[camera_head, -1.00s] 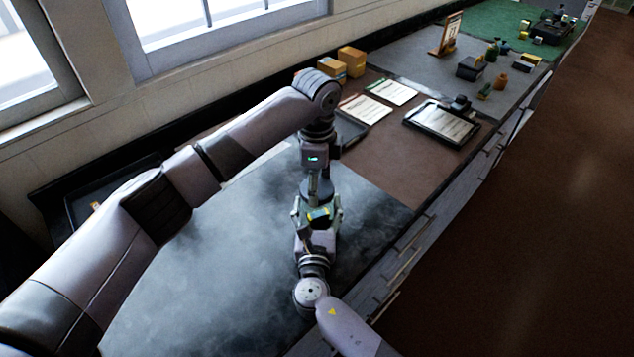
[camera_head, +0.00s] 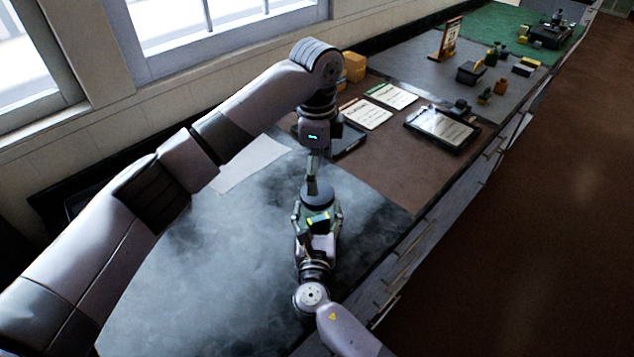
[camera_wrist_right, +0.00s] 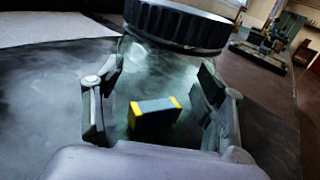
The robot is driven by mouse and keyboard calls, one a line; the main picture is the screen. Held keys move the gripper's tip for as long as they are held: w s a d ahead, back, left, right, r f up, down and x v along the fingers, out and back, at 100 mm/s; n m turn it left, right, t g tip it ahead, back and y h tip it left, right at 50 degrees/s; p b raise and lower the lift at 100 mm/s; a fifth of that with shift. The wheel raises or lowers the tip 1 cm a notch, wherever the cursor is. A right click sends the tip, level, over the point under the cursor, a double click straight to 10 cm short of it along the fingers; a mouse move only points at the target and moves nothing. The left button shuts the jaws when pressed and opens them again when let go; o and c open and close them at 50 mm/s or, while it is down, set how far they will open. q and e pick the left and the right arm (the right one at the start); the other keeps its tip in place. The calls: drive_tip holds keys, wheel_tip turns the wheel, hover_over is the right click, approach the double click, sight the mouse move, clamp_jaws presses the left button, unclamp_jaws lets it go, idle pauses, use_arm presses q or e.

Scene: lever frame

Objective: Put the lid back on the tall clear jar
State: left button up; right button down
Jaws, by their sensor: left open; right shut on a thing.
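The tall clear jar (camera_wrist_right: 150,75) stands upright on the dark smoky-grey mat, between the fingers of my right gripper (camera_wrist_right: 160,110), which is shut on it. A dark block with yellow ends (camera_wrist_right: 157,113) shows through the clear wall. The black ribbed lid (camera_wrist_right: 178,24) sits at the jar's mouth; whether it is fully seated I cannot tell. In the head view the lid (camera_head: 319,196) is a dark disc above my right gripper (camera_head: 318,222). My left gripper (camera_head: 312,178) is open and points down just above the lid; its fingertips are hard to make out.
A white sheet (camera_head: 250,163) lies left of the jar. Beyond are a dark tray (camera_head: 348,142), paper cards (camera_head: 365,112), a clipboard (camera_head: 442,127) and an orange box (camera_head: 353,66). The grey mat (camera_head: 200,250) has free room to the left.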

use_arm(q)
wheel_tip(320, 180, up, 6)
idle(0.4)
use_arm(e)
drive_tip(key=shift+c, duration=1.4)
unclamp_jaws()
drive_tip(key=shift+s, duration=0.1)
drive_tip(key=s, duration=1.1)
drive_tip(key=shift+s+a, duration=0.25)
drive_tip(key=shift+s, duration=0.15)
